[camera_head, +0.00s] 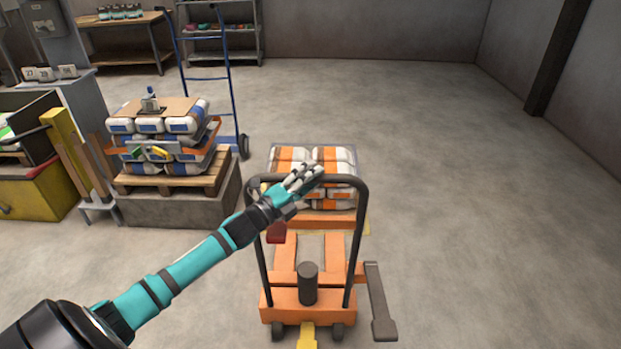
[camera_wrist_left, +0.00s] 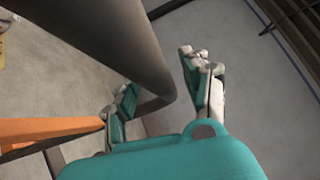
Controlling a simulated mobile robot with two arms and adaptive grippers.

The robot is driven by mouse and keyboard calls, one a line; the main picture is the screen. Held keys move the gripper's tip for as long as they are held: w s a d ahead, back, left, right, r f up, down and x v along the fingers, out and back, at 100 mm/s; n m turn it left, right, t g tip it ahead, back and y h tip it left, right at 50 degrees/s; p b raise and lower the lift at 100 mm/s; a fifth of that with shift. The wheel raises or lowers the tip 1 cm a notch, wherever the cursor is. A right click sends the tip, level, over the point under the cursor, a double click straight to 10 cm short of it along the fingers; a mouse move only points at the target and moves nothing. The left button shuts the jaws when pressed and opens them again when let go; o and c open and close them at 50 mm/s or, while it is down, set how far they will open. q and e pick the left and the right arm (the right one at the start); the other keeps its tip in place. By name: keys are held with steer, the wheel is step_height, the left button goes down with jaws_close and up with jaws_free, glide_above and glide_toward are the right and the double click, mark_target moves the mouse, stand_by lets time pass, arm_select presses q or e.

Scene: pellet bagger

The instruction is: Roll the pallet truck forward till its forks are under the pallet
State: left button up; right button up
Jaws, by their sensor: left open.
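The orange pallet truck (camera_head: 308,302) stands on the floor at the centre of the head view, with a dark hoop handle (camera_head: 362,215) rising toward me. Its orange forks (camera_head: 285,252) point away toward a stack of orange-and-white bags (camera_head: 287,160). How far they reach under that stack is hidden. My left gripper (camera_head: 303,180) is at the top bar of the hoop. In the left wrist view its fingers (camera_wrist_left: 160,92) are open on either side of the dark bar (camera_wrist_left: 125,45). I cannot tell whether they touch it. My right gripper is not in view.
Left of the truck, blue-and-white bags (camera_head: 185,124) sit on a wooden pallet (camera_head: 180,177) over a grey block (camera_head: 180,207). A blue hand truck (camera_head: 233,100) stands behind them. A dark grey lever-shaped part (camera_head: 376,295) is beside the truck's right side. The floor to the right is clear.

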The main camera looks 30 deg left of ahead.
arm_select(q)
steer(key=shift+c, duration=0.2)
jaws_close()
stand_by(0.3)
